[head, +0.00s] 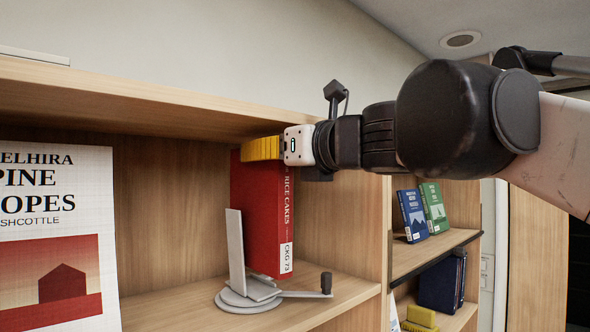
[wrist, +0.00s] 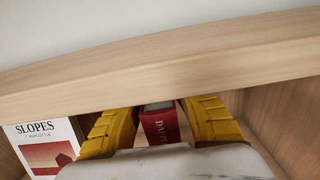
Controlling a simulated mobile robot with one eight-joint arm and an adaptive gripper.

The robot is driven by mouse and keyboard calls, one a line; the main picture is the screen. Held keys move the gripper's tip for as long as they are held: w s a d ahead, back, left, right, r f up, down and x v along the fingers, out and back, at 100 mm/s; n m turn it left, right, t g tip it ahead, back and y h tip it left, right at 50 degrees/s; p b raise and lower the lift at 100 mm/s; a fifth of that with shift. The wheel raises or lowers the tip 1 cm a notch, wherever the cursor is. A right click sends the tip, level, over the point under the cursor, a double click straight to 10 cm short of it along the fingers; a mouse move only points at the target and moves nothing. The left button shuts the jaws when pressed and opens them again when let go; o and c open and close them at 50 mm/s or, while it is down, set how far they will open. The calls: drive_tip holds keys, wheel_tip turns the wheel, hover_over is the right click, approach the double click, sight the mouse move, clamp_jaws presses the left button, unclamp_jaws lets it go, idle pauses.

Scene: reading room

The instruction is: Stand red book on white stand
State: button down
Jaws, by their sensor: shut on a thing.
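The red book (head: 262,215), with "RICE CAKES" on its spine, is upright inside the wooden shelf. My gripper (head: 262,149) is shut on its top end, just under the upper board. In the wrist view, the yellow fingers lie on either side of the book (wrist: 160,126). The white stand (head: 236,250) has a round base and an upright plate, and sits on the lower board. The plate overlaps the book's lower left in the head view. The book's lower end is just above the stand's base; I cannot tell whether they touch.
A large white book (head: 50,190) with a red picture stands at the left. The upper board (head: 150,100) is close above my gripper. A wooden side panel (head: 350,225) closes the bay at the right. Blue (head: 412,216) and green (head: 433,208) books stand on the shelf beyond.

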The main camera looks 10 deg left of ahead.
sight(250, 176)
drive_tip(key=shift+w+a+f+p, duration=0.1)
drive_tip(key=shift+w+a+f, duration=0.3)
drive_tip(key=shift+f, duration=0.2)
drive_tip(key=shift+w+a+f+p, duration=0.15)
drive_tip(key=shift+w+a+f, duration=0.2)
drive_tip(key=shift+f, duration=0.2)
drive_tip(key=shift+w+a+f+p, duration=0.1)
drive_tip(key=shift+w+a+f, duration=0.2)
drive_tip(key=shift+a+f, duration=0.25)
drive_tip(key=shift+d+f, duration=0.1)
drive_tip(key=shift+f, duration=0.05)
drive_tip(key=shift+f, duration=0.15)
drive_tip(key=c, duration=1.3)
unclamp_jaws()
drive_tip(key=shift+o, duration=0.2)
drive_tip(key=shift+s, duration=0.1)
